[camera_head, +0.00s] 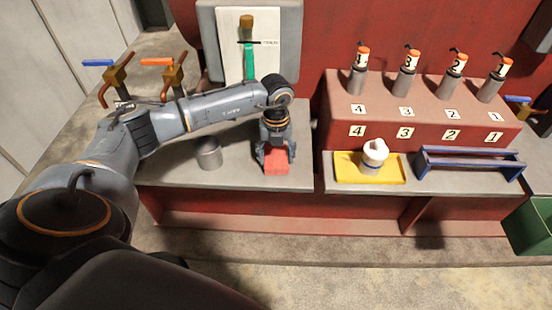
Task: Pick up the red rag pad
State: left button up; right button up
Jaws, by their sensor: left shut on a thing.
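The red rag pad (277,164) is a small red block shape at the front of the grey bench top, left of the gap between the two bench sections. My left gripper (275,156) points down over it and is shut on it, with a finger at each side. I cannot tell whether the pad still touches the bench top. The gripper hides part of the pad. My right gripper is not in view.
A grey cylinder (208,153) stands just left of the gripper. Valves with blue (98,63) and orange (157,61) handles are at the left. A yellow tray (398,174) with a white object (374,153), a blue rack (468,163) and a green bin (530,228) are at the right.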

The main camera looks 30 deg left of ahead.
pick_arm(q)
jog(key=shift+r+b, duration=0.4)
jog(key=shift+r, duration=0.25)
jog(key=s+d+r, duration=0.1)
jog(key=r, duration=0.1)
jog(key=s+r+b, duration=0.1)
jog(key=r, duration=0.1)
jog(key=s+d+r, duration=0.1)
jog(key=r, duration=0.1)
jog(key=shift+s+d+r, duration=0.1)
jog(key=shift+d+r, duration=0.25)
jog(key=shift+r, duration=0.05)
jog(key=s+d+r+b, duration=0.2)
jog(key=s+d+r, duration=0.3)
jog(key=s, duration=0.3)
jog(key=shift+d, duration=0.5)
jog(key=shift+w, duration=0.1)
